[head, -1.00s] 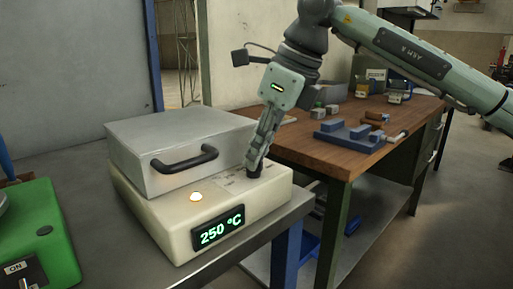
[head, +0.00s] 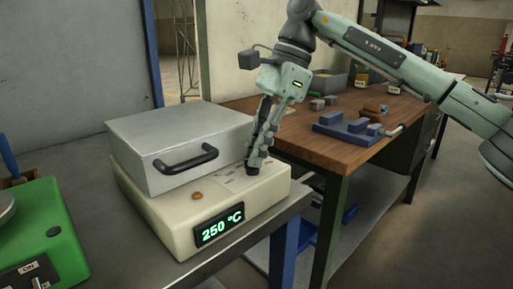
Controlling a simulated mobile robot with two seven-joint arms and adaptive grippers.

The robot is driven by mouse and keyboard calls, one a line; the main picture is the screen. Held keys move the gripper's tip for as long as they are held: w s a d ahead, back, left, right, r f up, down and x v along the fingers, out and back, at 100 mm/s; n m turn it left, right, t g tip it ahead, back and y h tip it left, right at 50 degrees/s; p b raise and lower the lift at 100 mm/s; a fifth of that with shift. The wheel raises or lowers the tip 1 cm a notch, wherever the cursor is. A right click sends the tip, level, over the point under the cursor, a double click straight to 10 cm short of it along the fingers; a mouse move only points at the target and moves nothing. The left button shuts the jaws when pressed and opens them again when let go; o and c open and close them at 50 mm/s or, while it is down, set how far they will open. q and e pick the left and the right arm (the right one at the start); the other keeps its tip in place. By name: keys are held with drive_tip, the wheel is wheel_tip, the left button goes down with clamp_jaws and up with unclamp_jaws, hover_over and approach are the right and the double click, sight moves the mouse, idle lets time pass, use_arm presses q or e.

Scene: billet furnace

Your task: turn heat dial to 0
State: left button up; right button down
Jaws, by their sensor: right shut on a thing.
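The furnace (head: 160,222) is a cream box with a grey metal lid (head: 150,143) and a black handle, resting on a grey bench. Its green display (head: 219,228) reads 250 °C. The dark heat dial (head: 254,171) stands on the top panel, right of the handle. My right gripper (head: 257,160) points down from above and is shut on the dial, hiding part of it. I cannot read the dial's setting. A small amber lamp (head: 197,196) on the front of the top panel looks unlit. My left gripper is not in view.
A green device (head: 55,250) with an ON switch stands at the lower left. A wooden workbench (head: 345,155) behind right carries a blue vise (head: 347,132) and small blocks. Little free room shows between the furnace and the workbench.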

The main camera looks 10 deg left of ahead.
drive_tip(key=shift+n+g, duration=0.3)
drive_tip(key=shift+n, duration=0.5)
drive_tip(key=shift+h, duration=0.3)
drive_tip(key=c, duration=1.6)
unclamp_jaws()
drive_tip(key=shift+c, duration=0.2)
drive_tip(key=v, duration=1.2)
